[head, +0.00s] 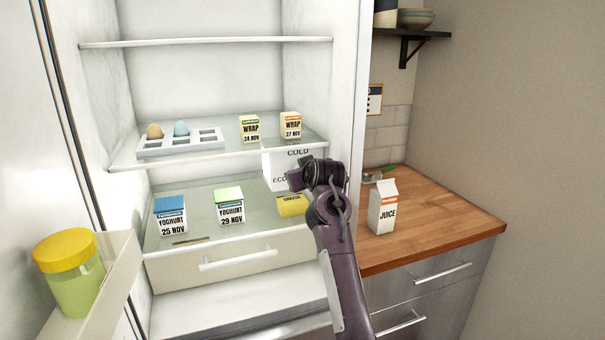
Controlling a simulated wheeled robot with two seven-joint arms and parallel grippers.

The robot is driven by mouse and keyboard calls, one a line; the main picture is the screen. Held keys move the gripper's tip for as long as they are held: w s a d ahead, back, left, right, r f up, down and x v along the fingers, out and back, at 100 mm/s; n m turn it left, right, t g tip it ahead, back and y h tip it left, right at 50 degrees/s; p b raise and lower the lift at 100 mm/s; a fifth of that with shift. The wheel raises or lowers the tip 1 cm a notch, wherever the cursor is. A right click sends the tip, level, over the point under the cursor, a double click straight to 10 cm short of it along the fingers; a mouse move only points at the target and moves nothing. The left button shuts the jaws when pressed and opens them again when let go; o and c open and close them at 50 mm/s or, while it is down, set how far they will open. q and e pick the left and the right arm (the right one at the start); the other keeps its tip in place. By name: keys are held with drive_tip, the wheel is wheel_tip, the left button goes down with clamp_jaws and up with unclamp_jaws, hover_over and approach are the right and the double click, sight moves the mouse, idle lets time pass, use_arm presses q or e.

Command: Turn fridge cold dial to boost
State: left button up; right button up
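A white control panel (284,158) marked "COLD", with part of the word "ECO" showing, stands at the right side inside the open fridge. My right arm reaches up from the bottom right, and its gripper (298,180) is in front of the panel's lower right part. The gripper and wrist hide the dial and any boost mark. The fingers are small, dark and seen from behind, so I cannot tell whether they are open, shut or touching the dial. My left gripper is not in view.
Yoghurts (229,207), cheese (291,206), wraps (249,129) and an egg tray (181,143) sit on the fridge shelves. The door shelf (110,268) holds a yellow-lidded jar (73,280). A juice carton (382,206) stands on the wooden counter (440,225), right of my arm.

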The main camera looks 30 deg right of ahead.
drive_tip(key=shift+f, duration=0.15)
drive_tip(key=o, duration=1)
drive_tip(key=shift+c, duration=0.2)
drive_tip(key=shift+s, duration=0.1)
drive_tip(key=b+v, duration=0.2)
drive_tip(key=v, duration=0.5)
drive_tip(key=shift+s+r, duration=0.2)
drive_tip(key=shift+s, duration=0.1)
drive_tip(key=shift+a, duration=0.1)
